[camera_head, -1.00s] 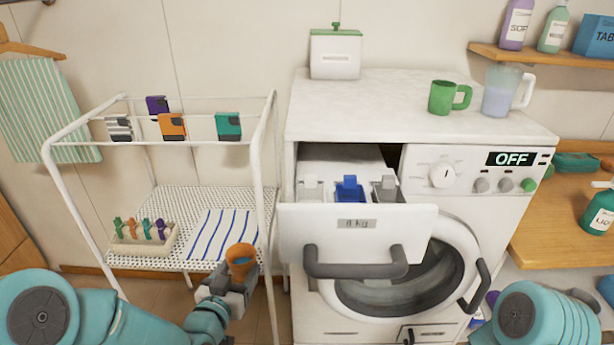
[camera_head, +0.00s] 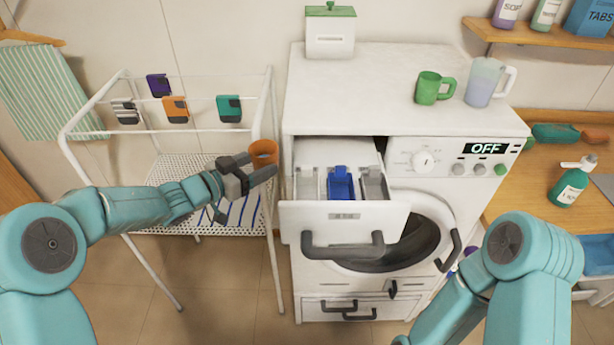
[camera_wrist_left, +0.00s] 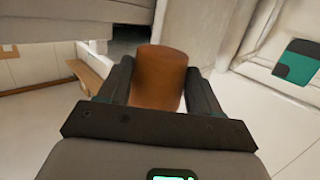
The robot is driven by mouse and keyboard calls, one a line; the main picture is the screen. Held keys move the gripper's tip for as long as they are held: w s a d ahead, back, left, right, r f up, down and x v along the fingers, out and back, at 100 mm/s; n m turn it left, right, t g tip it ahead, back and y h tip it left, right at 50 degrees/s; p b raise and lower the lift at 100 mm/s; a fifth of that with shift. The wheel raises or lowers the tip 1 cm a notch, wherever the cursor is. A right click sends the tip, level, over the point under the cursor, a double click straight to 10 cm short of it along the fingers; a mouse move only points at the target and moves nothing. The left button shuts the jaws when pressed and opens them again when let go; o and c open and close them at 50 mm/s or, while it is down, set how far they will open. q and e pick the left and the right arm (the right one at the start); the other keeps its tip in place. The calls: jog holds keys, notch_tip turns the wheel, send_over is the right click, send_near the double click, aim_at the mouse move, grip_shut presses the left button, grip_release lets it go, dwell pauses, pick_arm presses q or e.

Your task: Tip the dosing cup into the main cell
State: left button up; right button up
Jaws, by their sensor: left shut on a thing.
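The orange dosing cup (camera_head: 264,150) is held by my left gripper (camera_head: 260,166), which is shut on it. It looks roughly upright, just left of the open washer drawer (camera_head: 345,220) and above its front. The left wrist view shows the brown-orange cup (camera_wrist_left: 160,75) between both fingers. The drawer has a left grey cell (camera_head: 307,186), a middle cell with a blue insert (camera_head: 341,184) and a right grey cell (camera_head: 374,184). Which one is the main cell is not marked legibly. The cup's contents cannot be seen. My right gripper is out of view.
A white drying rack (camera_head: 272,120) with several coloured clips stands left, close to my left forearm. On the washer top (camera_head: 370,75) are a white box (camera_head: 330,35), a green mug (camera_head: 430,90) and a jug (camera_head: 485,82). The space above the drawer is clear.

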aim_at(273, 161)
pick_arm(q)
jog(key=shift+s, duration=0.1)
jog(key=shift+s+d+r+m, duration=0.35)
jog(key=shift+d+m, duration=0.1)
jog(key=shift+m, duration=0.35)
jog(key=shift+s+d+r+m, duration=0.3)
jog(key=shift+d+m, duration=0.1)
jog(key=shift+m, duration=0.4)
jog(key=shift+s+d+r+m+t+y+b, duration=0.3)
jog(key=shift+d+r+m+b, duration=0.2)
jog(key=shift+m, duration=0.45)
jog(key=shift+s+d+r+m+t+y+b, duration=0.15)
jog(key=shift+s+d+r+m+y+b, duration=0.3)
jog(key=shift+m, duration=0.45)
jog(key=shift+s+d+r+m+t+y+b, duration=0.25)
jog(key=shift+s+d+r+m+y+b, duration=0.25)
jog(key=shift+m, duration=0.45)
jog(key=shift+w+a+m+b, duration=0.15)
jog(key=shift+w+m+b, duration=0.1)
jog(key=shift+m+b, duration=0.1)
jog(key=shift+r, duration=0.15)
